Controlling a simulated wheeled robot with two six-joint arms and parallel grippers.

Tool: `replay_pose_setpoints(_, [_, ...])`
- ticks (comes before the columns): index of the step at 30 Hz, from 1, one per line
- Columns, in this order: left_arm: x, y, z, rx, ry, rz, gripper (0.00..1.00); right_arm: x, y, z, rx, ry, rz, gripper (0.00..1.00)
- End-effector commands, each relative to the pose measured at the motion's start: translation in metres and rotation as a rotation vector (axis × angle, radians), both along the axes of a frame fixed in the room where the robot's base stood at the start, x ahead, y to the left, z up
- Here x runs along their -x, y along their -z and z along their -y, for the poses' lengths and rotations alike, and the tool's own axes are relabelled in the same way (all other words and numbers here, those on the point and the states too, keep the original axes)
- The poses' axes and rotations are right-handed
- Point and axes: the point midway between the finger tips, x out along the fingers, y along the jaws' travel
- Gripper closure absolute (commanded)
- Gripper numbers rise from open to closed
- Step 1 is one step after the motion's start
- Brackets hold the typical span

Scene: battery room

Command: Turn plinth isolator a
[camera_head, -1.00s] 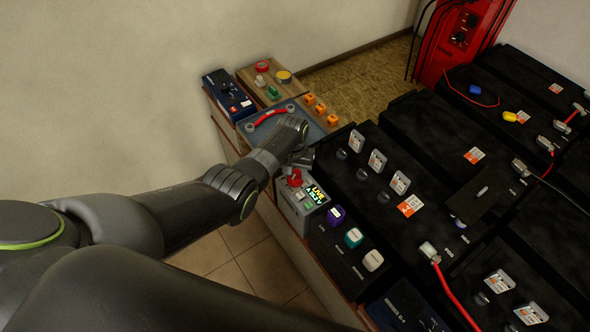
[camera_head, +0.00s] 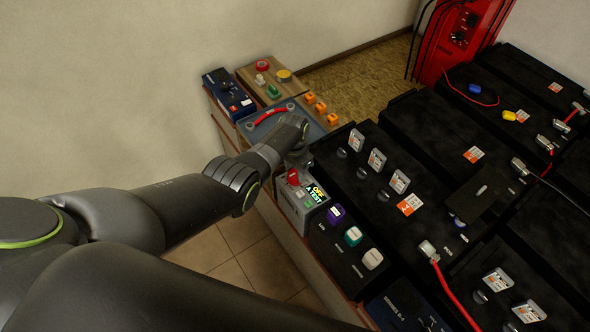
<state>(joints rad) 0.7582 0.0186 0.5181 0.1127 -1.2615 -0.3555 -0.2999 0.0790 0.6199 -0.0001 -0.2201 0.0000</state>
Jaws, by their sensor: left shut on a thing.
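Plinth isolator a is a grey box (camera_head: 291,203) near the plinth's left edge, with a red handle (camera_head: 293,177) on top. Its small lit display (camera_head: 316,194) reads "OFF" in yellow with a lower line that looks like "A TEST". My left gripper (camera_head: 298,163) comes down at the handle's far side and is shut on it. The fingertips are small and partly hidden by my wrist, so the exact grip is hard to see. My right gripper is not in view.
Purple, teal and white knobs (camera_head: 353,237) stand just in front of the isolator. Black battery blocks (camera_head: 430,135) with tags and cables fill the right. A tray with a red-sleeved link (camera_head: 268,115) lies behind my wrist. Tiled floor (camera_head: 240,262) is clear at left.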

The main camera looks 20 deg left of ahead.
Motion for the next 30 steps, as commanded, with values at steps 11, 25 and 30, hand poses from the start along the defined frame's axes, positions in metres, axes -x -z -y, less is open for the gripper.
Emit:
replay_pose_setpoints(11, [-0.001, -0.001, 0.0, 0.0, 0.005, 0.002, 0.56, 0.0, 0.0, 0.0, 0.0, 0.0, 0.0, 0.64])
replay_pose_setpoints(25, [0.0, -0.002, 0.0, 0.0, 0.003, 0.001, 0.36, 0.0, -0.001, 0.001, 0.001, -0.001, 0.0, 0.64])
replay_pose_setpoints(30, [-0.001, -0.018, 0.0, 0.0, 0.003, 0.002, 0.36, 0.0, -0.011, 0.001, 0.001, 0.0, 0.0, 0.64])
